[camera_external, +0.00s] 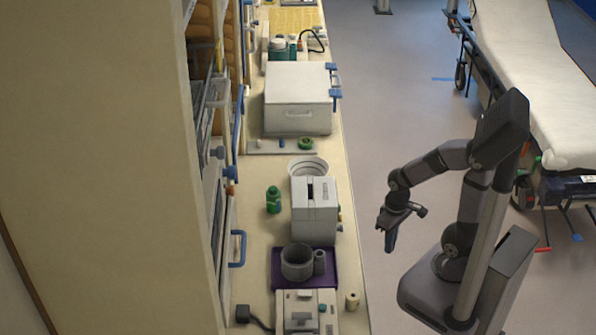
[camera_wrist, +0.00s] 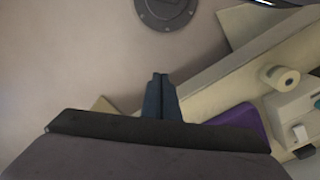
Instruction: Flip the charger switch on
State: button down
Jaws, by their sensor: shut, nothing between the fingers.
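A pale boxy device (camera_external: 313,313) with buttons and a grey-green panel stands at the near end of the counter, cut off by the bottom edge. It looks like the charger, but I cannot make out a label or its switch position. In the wrist view a pale device (camera_wrist: 291,110) with a small white raised part (camera_wrist: 300,132) shows at the right edge. My gripper (camera_external: 390,248) hangs over the floor to the right of the counter, pointing down and apart from the device. Its fingers (camera_wrist: 160,77) are together and hold nothing.
A cream roll (camera_external: 352,301) stands beside the device. A purple tray (camera_external: 278,275) with a grey cup (camera_external: 297,262) lies behind it. Farther back are a white slotted box (camera_external: 315,208), a green bottle (camera_external: 273,199) and a large white case (camera_external: 298,96). A stretcher (camera_external: 530,70) stands at right.

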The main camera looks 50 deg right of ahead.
jog(key=s+a+n+p, duration=0.1)
jog(key=s+a+n, duration=0.1)
jog(key=a+n, duration=0.35)
notch_tip(320, 180, up, 17)
jog(key=n+t+y+p, duration=0.2)
jog(key=n, duration=0.2)
send_over(300, 293)
jog(key=s+d, duration=0.1)
jog(key=d, duration=0.1)
jog(key=shift+s+d+m, duration=0.35)
jog(key=shift+s, duration=0.3)
jog(key=shift+f, duration=0.15)
jog(key=p+x, duration=0.3)
jog(key=x, duration=1)
jog(key=shift+s+d+f+p, duration=0.15)
jog(key=shift+p, duration=0.15)
jog(key=shift+f, duration=0.3)
